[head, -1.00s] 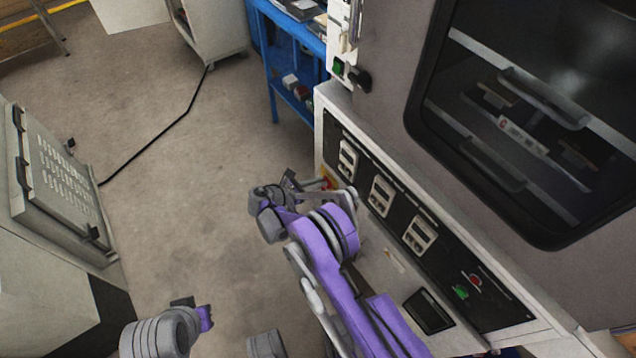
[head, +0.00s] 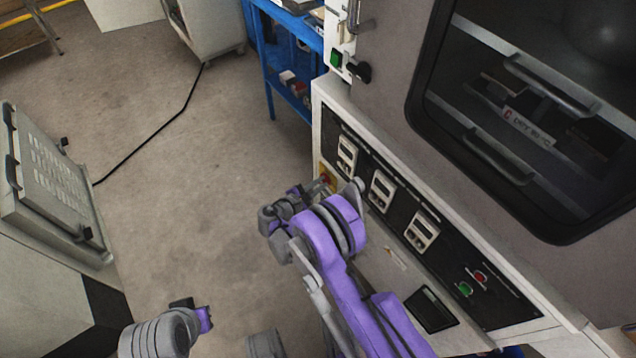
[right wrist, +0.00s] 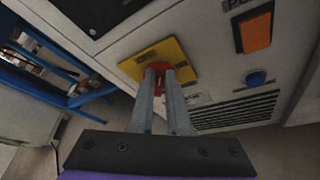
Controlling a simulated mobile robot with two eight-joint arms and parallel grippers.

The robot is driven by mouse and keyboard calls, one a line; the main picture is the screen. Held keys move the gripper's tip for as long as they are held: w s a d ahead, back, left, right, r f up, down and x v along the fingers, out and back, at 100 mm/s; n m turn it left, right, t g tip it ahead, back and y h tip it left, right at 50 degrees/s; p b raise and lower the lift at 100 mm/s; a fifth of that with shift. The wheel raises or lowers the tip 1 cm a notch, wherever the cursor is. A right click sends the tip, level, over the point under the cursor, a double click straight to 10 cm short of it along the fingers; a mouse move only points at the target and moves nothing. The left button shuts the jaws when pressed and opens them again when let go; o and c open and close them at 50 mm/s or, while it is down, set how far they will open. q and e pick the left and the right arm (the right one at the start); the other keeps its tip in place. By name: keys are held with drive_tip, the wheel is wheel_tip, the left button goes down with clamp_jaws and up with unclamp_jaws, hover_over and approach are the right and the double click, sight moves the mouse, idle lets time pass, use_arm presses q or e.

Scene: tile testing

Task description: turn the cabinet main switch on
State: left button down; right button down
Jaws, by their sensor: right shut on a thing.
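The cabinet main switch is a red knob (right wrist: 158,80) on a yellow plate (right wrist: 183,58) on the cabinet's light grey front, seen in the right wrist view. My right gripper (right wrist: 164,76) is shut on the red knob, its two grey fingers either side of it and hiding much of it. In the head view the yellow plate (head: 327,178) shows at the cabinet's left end, and my right gripper (head: 322,186) reaches it, its fingers partly hidden by the wrist. My left arm shows at the lower left; its gripper's fingers cannot be made out.
A black panel with several meters (head: 381,191) runs along the cabinet beside my right arm. An orange switch (right wrist: 256,30) and a blue button (right wrist: 256,78) sit right of the knob. A blue shelf (head: 268,70) stands behind.

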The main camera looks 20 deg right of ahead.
drive_tip(key=shift+s+d+f+m+t+h+b, duration=0.15)
drive_tip(key=shift+f+m+t+h+b, duration=0.2)
drive_tip(key=shift+m+t, duration=0.7)
drive_tip(key=shift+s+a+f+m+t+h+b, duration=0.15)
drive_tip(key=shift+f+m+t, duration=0.25)
drive_tip(key=shift+m, duration=1.3)
drive_tip(key=shift+s+d+f+m+t+h+b, duration=0.15)
drive_tip(key=shift+s+f+m+t+b, duration=0.35)
drive_tip(key=shift+m, duration=0.85)
drive_tip(key=shift+w+r, duration=0.1)
drive_tip(key=shift+w, duration=0.2)
drive_tip(key=c, duration=0.9)
unclamp_jaws()
